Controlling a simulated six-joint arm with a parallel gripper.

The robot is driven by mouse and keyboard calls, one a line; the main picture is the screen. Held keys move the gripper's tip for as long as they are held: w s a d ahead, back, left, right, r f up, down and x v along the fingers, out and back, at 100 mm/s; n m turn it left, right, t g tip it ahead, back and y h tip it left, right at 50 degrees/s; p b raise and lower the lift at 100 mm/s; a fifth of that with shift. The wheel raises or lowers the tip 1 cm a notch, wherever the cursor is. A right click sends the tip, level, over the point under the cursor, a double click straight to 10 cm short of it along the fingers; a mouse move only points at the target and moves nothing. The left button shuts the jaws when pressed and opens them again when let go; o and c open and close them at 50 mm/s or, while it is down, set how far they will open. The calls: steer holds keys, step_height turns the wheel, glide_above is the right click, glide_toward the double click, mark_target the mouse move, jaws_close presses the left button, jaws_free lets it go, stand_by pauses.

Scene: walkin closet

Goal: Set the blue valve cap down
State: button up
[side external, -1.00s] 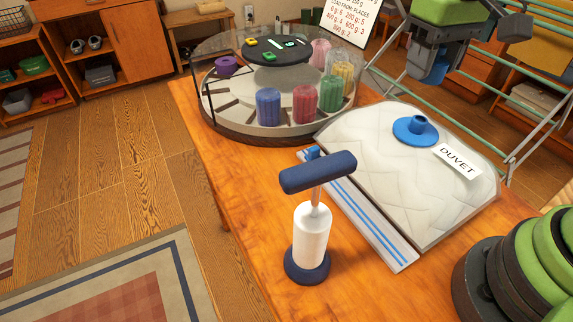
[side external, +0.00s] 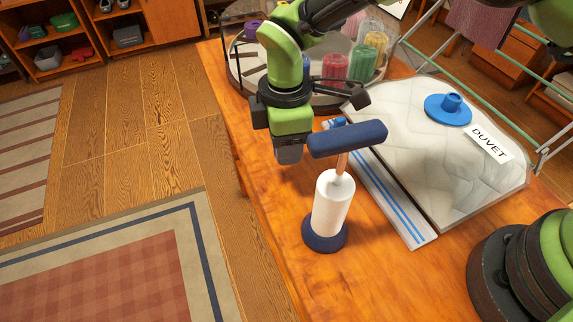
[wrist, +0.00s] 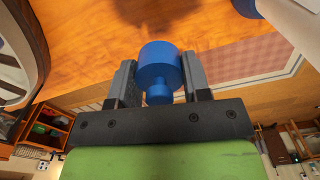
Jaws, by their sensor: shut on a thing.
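The blue valve cap (wrist: 160,60), a wide blue cylinder with a narrower knob, is between the two grey fingers of my gripper (wrist: 159,76) in the wrist view. My gripper is shut on it. In the side view my gripper (side external: 289,152) points down over the wooden table, left of and behind the hand pump; the cap cannot be made out there. A dark shadow lies on the wood just beyond the cap in the wrist view. Whether the cap touches the wood is hard to tell.
The pump (side external: 333,200) with its dark blue handle stands close to my gripper. A white duvet bag (side external: 420,140) with a blue valve (side external: 448,108) lies right. A carousel with coloured jars (side external: 362,65) is behind. The table's left edge is near; bare wood (side external: 275,215) lies in front.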

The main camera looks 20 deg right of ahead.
mark_target(286, 175)
steer(key=shift+f, duration=3.1)
steer(key=shift+f, duration=0.1)
steer(key=o, duration=0.9)
step_height(286, 175, up, 12)
steer(key=shift+r, duration=0.15)
steer(key=shift+d+r, duration=0.1)
